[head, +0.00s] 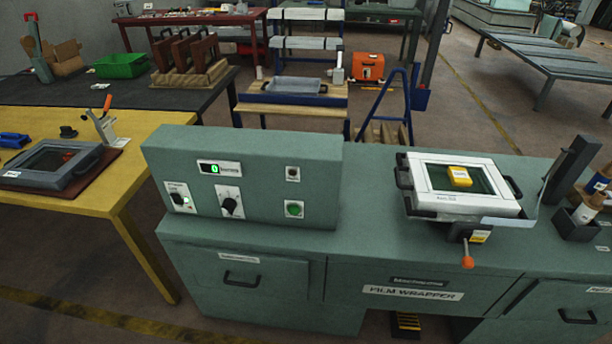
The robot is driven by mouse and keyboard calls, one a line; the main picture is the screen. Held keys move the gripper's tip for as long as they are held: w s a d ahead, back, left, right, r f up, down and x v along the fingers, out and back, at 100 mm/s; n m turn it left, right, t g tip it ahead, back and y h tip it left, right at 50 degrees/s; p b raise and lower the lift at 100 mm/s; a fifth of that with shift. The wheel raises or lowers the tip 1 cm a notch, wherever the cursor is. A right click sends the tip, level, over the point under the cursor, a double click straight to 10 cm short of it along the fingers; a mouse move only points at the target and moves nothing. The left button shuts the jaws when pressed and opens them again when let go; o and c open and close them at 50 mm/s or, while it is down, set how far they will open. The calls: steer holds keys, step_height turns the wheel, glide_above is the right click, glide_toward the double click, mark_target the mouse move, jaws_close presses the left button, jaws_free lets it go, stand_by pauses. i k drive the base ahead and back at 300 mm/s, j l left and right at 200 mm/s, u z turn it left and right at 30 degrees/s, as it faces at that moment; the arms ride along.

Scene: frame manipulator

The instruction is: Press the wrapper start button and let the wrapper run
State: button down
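The film wrapper (410,270) is a long green-grey cabinet with a "FILM WRAPPER" label on its front. Its raised control box (262,185) stands at the left. A round green button (294,209) sits low on the right of the panel, below a small dark round fitting (293,174). A display (219,168) shows a green "0". A knob (230,203) and a switch with a lit green lamp (180,197) are to the left. A white frame (435,202) with a yellow block (459,177) inside lies on the right of the top. My gripper is not in view.
A yellow table (130,140) at left holds a dark framed tray (50,165). A lever with an orange knob (467,262) sticks out at the wrapper's front. A dark upright post (570,170) and bottles stand at the right. The wrapper top between control box and frame is clear.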

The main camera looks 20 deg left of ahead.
mark_target(293, 209)
steer(key=u, duration=1.2)
